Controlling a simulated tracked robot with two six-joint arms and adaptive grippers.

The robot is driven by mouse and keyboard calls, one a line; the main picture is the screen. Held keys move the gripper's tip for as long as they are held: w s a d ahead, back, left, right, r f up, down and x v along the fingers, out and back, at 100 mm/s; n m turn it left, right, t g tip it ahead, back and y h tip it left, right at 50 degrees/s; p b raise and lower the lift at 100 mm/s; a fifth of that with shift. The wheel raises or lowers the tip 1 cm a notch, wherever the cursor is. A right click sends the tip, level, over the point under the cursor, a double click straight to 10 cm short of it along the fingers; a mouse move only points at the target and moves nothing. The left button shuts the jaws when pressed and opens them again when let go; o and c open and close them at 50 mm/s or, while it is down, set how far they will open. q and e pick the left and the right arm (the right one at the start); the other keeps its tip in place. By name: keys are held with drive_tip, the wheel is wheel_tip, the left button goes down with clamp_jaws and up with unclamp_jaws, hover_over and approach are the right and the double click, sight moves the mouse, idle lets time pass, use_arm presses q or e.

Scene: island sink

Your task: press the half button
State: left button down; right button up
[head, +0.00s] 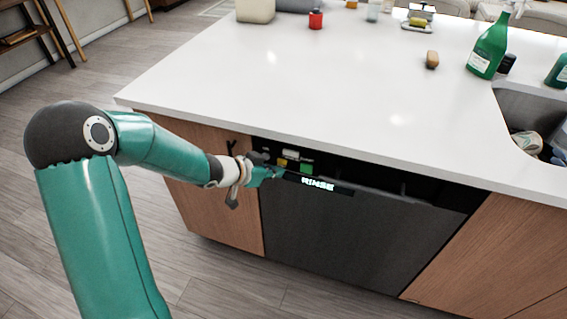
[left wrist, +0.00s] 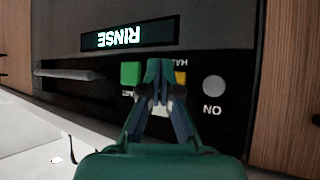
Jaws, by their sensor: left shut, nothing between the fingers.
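The dishwasher (head: 350,220) is built into the island front, and its dark control strip shows "RINSE" on a lit display (head: 318,184). The half button (left wrist: 181,88) is yellow, its label partly readable and upside down in the left wrist view. My left gripper (left wrist: 162,70) is shut and empty, its tips in front of the panel between the green start button (left wrist: 130,74) and the half button, covering part of the yellow one. I cannot tell whether they touch. In the head view my left gripper (head: 275,173) is at the strip's left part. My right gripper is out of view.
A round grey ON button (left wrist: 214,86) is right of the half button in the left wrist view. The white countertop (head: 300,100) overhangs the panel. A dishwasher handle (left wrist: 68,74) also shows. A green spray bottle (head: 488,48) stands by the sink (head: 515,103).

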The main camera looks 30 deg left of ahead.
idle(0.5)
use_arm(q)
drive_tip(key=shift+w+r+p, duration=0.15)
drive_tip(key=shift+w+p, duration=0.1)
drive_tip(key=shift+p, duration=0.1)
drive_tip(key=shift+w+a, duration=0.1)
drive_tip(key=shift+w+a+p, duration=0.1)
drive_tip(key=shift+w+p, duration=0.25)
idle(0.5)
idle(0.4)
drive_tip(key=shift+s+d, duration=0.2)
drive_tip(key=shift+s, duration=0.55)
drive_tip(key=shift+b, duration=0.3)
